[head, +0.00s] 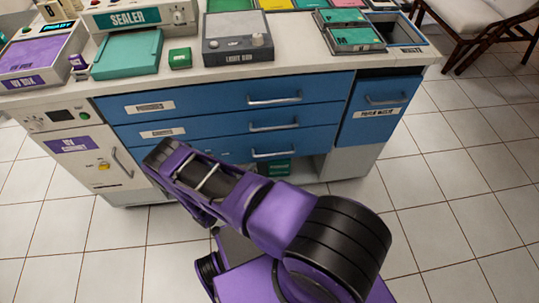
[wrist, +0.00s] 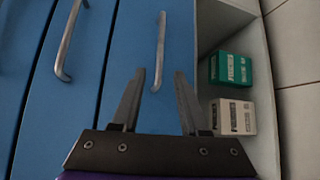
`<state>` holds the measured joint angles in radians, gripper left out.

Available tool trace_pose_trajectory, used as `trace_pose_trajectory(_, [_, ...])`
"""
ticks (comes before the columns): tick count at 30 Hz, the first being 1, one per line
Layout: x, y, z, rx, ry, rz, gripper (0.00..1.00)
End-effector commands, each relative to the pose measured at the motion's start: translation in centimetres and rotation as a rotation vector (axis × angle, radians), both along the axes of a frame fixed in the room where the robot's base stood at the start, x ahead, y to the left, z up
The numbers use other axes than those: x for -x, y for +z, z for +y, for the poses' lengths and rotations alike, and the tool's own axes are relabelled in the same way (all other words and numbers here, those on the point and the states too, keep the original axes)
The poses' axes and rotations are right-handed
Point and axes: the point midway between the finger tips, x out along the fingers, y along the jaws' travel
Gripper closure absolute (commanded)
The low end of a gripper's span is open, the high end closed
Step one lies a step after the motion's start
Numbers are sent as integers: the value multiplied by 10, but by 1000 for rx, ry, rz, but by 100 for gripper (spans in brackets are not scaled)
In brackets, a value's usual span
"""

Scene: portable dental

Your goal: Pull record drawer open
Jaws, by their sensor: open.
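The blue cabinet (head: 120,108) has three wide drawers stacked under the counter, all shut: a top drawer (head: 215,97), a middle drawer (head: 215,126) and a lower drawer (head: 300,140). Each has a horizontal metal bar handle. The drawer labels are too blurred to read, so I cannot tell which is the record drawer. In the wrist view, my gripper (wrist: 160,73) is open and empty. The end of the lower drawer's handle (wrist: 160,45) appears between its fingertips; I cannot tell whether they touch. My arm hides the gripper and part of the lower drawer in the head view.
An open shelf with a green box (wrist: 227,68) and a white box (wrist: 232,116) lies beside the lower drawer. A white cabinet (head: 85,160) stands left, a blue front with a handle (head: 380,105) right.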

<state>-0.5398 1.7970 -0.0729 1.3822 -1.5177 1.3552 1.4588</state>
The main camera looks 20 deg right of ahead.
Motion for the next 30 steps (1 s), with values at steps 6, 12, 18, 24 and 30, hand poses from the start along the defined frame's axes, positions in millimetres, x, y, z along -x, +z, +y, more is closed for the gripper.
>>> trace_pose_trajectory(6, [-23, -8, -44, 0, -4, -2, 56])
trace_pose_trajectory(12, [-40, -13, -76, 1, -3, 0, 56])
trace_pose_trajectory(18, [-51, -16, -94, -1, -1, 1, 56])
trace_pose_trajectory(24, [-53, -16, -98, -1, 0, 0, 56])
trace_pose_trajectory(30, [-53, -16, -98, -1, 0, 0, 63])
